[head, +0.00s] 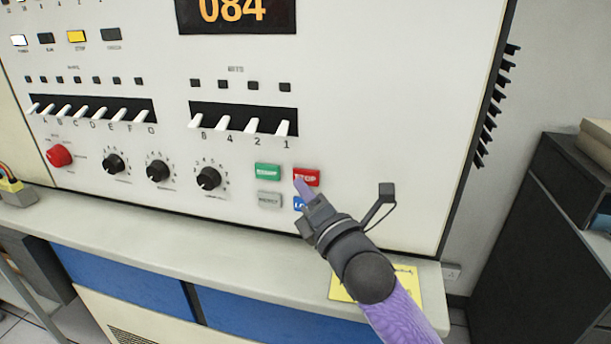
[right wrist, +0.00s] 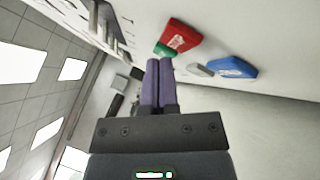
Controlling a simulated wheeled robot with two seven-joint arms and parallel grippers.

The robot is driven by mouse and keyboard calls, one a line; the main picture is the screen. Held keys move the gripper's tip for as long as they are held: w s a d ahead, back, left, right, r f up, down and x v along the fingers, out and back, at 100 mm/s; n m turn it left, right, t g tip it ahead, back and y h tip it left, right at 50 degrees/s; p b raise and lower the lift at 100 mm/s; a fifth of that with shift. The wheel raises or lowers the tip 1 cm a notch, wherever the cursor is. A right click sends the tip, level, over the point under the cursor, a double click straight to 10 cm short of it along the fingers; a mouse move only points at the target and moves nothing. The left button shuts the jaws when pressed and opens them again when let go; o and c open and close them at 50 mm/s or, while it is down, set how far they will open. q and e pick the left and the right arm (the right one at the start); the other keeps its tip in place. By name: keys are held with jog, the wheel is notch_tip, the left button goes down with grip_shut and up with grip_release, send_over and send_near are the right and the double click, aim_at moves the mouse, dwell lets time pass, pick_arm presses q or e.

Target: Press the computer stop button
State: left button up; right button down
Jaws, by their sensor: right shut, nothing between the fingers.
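The red stop button (head: 307,177) is on the lower right of the computer panel (head: 375,110), right of the green start button (head: 267,171). It also shows in the right wrist view as a red block (right wrist: 180,37). My left gripper is not in view.
A grey button (head: 269,200) and a partly hidden blue button (head: 299,203) sit below. Knobs (head: 208,178), a red knob (head: 59,156) and white switches (head: 283,128) are to the left. A ledge (head: 200,245) runs below the panel; a dark cabinet (head: 545,230) stands right.

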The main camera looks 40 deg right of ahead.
jog(key=s+a+p, duration=0.1)
jog(key=s+a, duration=0.2)
jog(key=a, duration=0.1)
jog(key=shift+s, duration=0.15)
dwell(0.9)
